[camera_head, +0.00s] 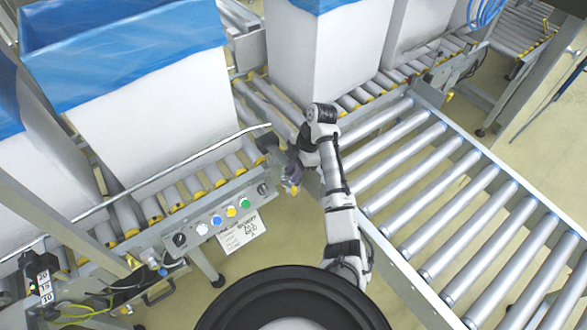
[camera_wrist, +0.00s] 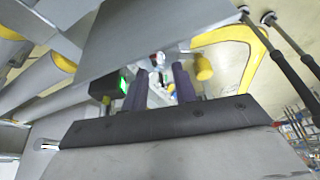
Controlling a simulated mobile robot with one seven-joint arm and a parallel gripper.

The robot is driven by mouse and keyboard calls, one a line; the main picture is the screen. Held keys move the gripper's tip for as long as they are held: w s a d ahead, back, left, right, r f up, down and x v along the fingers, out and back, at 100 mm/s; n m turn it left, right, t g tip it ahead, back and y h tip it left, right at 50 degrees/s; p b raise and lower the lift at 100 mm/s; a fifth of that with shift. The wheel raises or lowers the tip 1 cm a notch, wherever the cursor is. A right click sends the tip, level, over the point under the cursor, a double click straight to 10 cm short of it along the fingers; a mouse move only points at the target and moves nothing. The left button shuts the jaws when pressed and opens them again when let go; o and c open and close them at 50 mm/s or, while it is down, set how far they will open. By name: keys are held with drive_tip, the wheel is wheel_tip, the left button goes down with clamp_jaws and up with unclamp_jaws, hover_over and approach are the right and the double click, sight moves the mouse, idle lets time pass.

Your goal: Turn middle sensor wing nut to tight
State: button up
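My gripper (camera_head: 291,172) is at the conveyor's side rail, right of the button panel. In the wrist view its two dark purple fingers (camera_wrist: 160,76) stand apart with a gap between them. A small silver and reddish fitting (camera_wrist: 158,60) shows in that gap, beyond the fingertips. It may be the sensor wing nut, but it is too small to tell, and so is its turn position. A black sensor box with a green light (camera_wrist: 107,86) is left of the fingers. A yellow cylinder (camera_wrist: 203,67) is just right of them. I cannot tell whether the fingers touch anything.
The button panel (camera_head: 217,217) with a label (camera_head: 240,232) is on the rail. White boxes (camera_head: 150,125) with blue liners (camera_head: 125,60) stand on the rollers. An empty roller conveyor (camera_head: 450,205) is right of my arm. A bent metal rod (camera_head: 200,157) crosses above the rail.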

drive_tip(key=shift+c, duration=0.2)
clamp_jaws()
drive_tip(key=shift+m+t+p, duration=0.3)
drive_tip(key=shift+m+p, duration=0.1)
drive_tip(key=shift+m, duration=0.5)
drive_tip(key=shift+m+t, duration=0.3)
drive_tip(key=shift+m, duration=0.4)
drive_tip(key=shift+o, duration=0.2)
unclamp_jaws()
